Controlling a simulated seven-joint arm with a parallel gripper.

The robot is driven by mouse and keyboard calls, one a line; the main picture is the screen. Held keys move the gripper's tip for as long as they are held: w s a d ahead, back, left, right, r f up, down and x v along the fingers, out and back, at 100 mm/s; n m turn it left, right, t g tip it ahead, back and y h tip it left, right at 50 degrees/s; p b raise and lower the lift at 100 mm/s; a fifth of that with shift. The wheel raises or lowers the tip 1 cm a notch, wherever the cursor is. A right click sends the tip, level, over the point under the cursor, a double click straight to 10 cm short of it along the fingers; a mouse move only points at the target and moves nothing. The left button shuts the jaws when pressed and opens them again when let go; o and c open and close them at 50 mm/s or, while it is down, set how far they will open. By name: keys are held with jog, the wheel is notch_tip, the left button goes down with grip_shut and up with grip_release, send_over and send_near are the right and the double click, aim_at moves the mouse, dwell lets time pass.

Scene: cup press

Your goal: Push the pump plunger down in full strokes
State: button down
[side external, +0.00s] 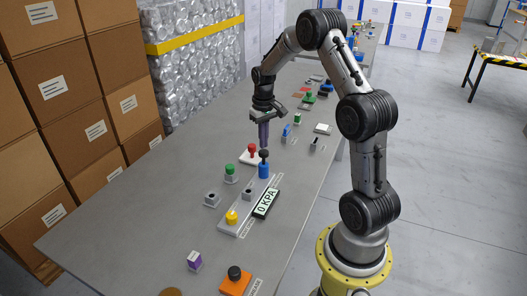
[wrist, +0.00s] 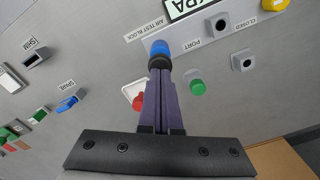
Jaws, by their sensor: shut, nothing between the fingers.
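The pump has a blue body (side external: 263,171) with a black plunger knob (side external: 263,154) on top. It stands upright at the far end of the grey air test block (side external: 230,226), and the plunger appears raised. In the wrist view the blue body (wrist: 159,47) shows just beyond the fingertips, with the knob (wrist: 160,63) partly hidden by them. My gripper (side external: 263,146) points down with its purple fingers shut and empty, right above the knob. I cannot tell whether the tips touch it. The display (side external: 266,203) beside the block reads 0 KPA.
A red knob (side external: 252,149) on a white plate stands close left of the pump. A green button (side external: 230,172), a port (side external: 249,194) and a yellow knob (side external: 232,217) are nearer. An orange base with a black knob (side external: 235,281) is at the near end. Stacked boxes line the left.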

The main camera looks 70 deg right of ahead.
jog(key=shift+r, duration=2.5)
jog(key=shift+w+a+r, duration=0.1)
jog(key=shift+w+a, duration=0.15)
jog(key=s+a+r+n+t+h, duration=0.1)
jog(key=a+r+n+t, duration=0.1)
jog(key=a+r, duration=0.65)
jog(key=s+a+r+n+t, duration=0.2)
jog(key=a+r, duration=0.6)
jog(key=a, duration=0.1)
jog(key=s+a+r+n+t, duration=0.1)
jog(key=s+a+n+t, duration=0.1)
jog(key=s+a, duration=0.65)
jog(key=s+a+f+y, duration=0.1)
jog(key=s+f, duration=0.4)
jog(key=s, duration=0.2)
jog(key=shift+s+f, duration=0.15)
jog(key=shift+s, duration=0.2)
